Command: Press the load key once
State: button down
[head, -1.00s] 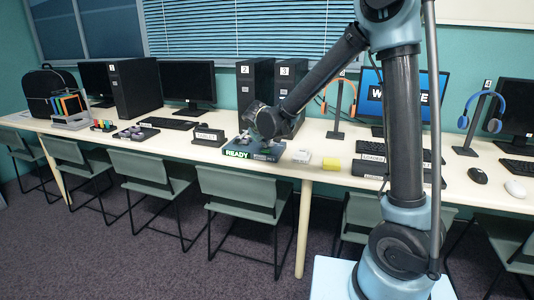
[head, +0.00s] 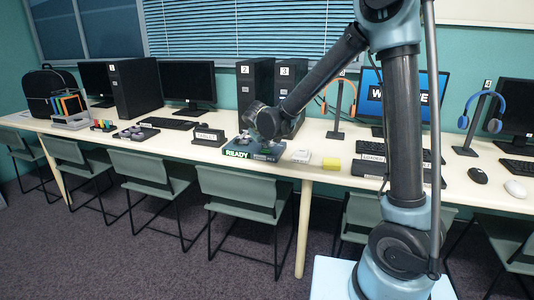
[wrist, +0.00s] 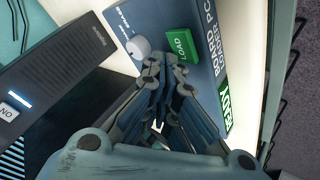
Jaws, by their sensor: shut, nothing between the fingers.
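The load key is a green block marked LOAD (wrist: 181,46) on top of a blue-grey box (wrist: 205,18) in the wrist view. A green READY display (wrist: 226,107) is on the side of the box; the display also shows in the head view (head: 237,154). A round white knob (wrist: 138,47) sits beside the key. My gripper (wrist: 168,82) is shut and empty, its tips close to the key's lower edge in the picture. I cannot tell whether they touch it. In the head view, my wrist hides part of the box.
In the head view, a white block (head: 302,156) and a yellow block (head: 332,164) lie right of the box. Two towers (head: 255,95) stand behind my wrist.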

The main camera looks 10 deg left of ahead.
aim_at(264, 151)
jog(key=shift+f, duration=0.7)
dwell(0.8)
jog(key=shift+r, duration=0.8)
jog(key=shift+r, duration=0.15)
jog(key=shift+r, duration=2.35)
